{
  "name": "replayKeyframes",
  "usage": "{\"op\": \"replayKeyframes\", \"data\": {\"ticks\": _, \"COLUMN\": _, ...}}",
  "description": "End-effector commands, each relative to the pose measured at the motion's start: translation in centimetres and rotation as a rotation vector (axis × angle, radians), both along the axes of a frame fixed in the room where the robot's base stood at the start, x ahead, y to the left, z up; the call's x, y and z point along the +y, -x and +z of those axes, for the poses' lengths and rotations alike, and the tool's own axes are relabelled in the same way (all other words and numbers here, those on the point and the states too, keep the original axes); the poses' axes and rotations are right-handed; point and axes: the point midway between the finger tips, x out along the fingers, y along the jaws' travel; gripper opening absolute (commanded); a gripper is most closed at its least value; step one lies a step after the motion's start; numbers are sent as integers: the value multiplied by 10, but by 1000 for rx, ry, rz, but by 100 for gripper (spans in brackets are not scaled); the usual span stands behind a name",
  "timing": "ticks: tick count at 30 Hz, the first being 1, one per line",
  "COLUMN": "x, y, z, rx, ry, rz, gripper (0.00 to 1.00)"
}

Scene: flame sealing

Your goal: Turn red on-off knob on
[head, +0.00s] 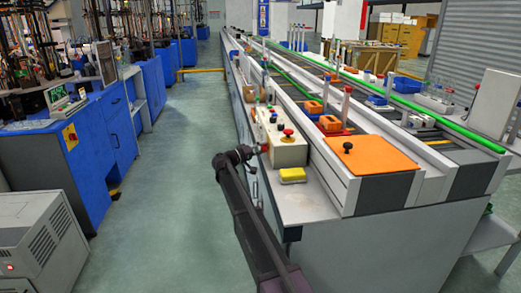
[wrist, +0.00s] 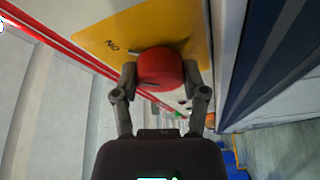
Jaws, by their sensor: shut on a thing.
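The red knob (wrist: 160,68) sits on a yellow plate (wrist: 105,38) in the wrist view. The plate carries a dark "ON" mark, seen upside down, and a pale line beside the knob. My gripper (wrist: 161,74) is shut on the red knob, one finger on each side. In the head view my gripper (head: 256,151) is at the left side of a cream control box (head: 287,150). The knob there is small and partly hidden by my gripper. How far the knob is turned cannot be told.
A red button (head: 288,132) stands on top of the control box. A yellow block (head: 292,175) lies on the bench edge in front of it. An orange board (head: 375,168) lies to the right. Blue cabinets (head: 90,165) stand at the left, with clear floor (head: 175,150) between.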

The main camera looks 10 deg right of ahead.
Motion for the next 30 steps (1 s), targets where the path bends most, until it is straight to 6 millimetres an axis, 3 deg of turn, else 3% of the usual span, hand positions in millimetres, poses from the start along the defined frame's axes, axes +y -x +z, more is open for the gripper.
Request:
{"op": "replayKeyframes", "data": {"ticks": 5, "x": -3, "y": 1, "z": 0, "rx": -1, "ry": -2, "rz": -5, "gripper": 9}}
{"op": "replayKeyframes", "data": {"ticks": 6, "x": -3, "y": 1, "z": 0, "rx": -1, "ry": -2, "rz": -5, "gripper": 62}}
{"op": "replayKeyframes", "data": {"ticks": 9, "x": -2, "y": 1, "z": 0, "rx": -1, "ry": -2, "rz": -4, "gripper": 91}}
{"op": "replayKeyframes", "data": {"ticks": 30, "x": 0, "y": 0, "z": 0, "rx": 1, "ry": -1, "rz": 0, "gripper": 91}}
